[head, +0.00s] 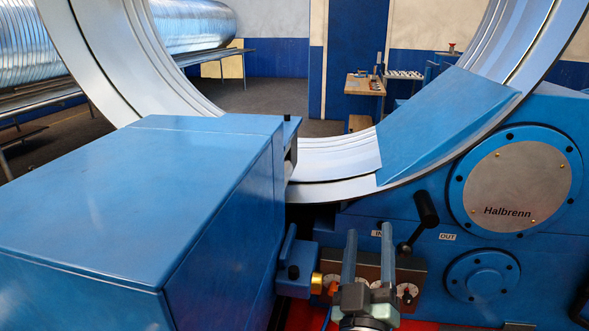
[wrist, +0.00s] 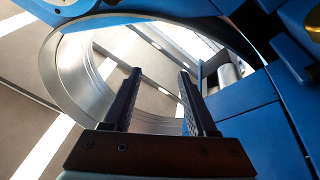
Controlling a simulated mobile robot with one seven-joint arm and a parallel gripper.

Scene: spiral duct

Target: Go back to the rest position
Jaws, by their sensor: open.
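My gripper (head: 369,230) is at the bottom centre of the head view, in front of the blue machine with the large metal ring (head: 330,185). Its two fingers point up and stand apart, with nothing between them. In the wrist view my gripper (wrist: 159,72) is also open and empty, and the curved metal ring (wrist: 85,75) shows behind the fingers. A lever with a black knob (head: 425,210) stands just right of the fingers, apart from them in the picture.
A big blue housing (head: 150,210) fills the left front. A blue machine body (head: 400,210) with a round "Halbrenn" plate (head: 515,185) is on the right. Dials (head: 407,292) sit behind my gripper. A small wooden table (head: 365,85) and spiral duct (head: 195,25) are farther back.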

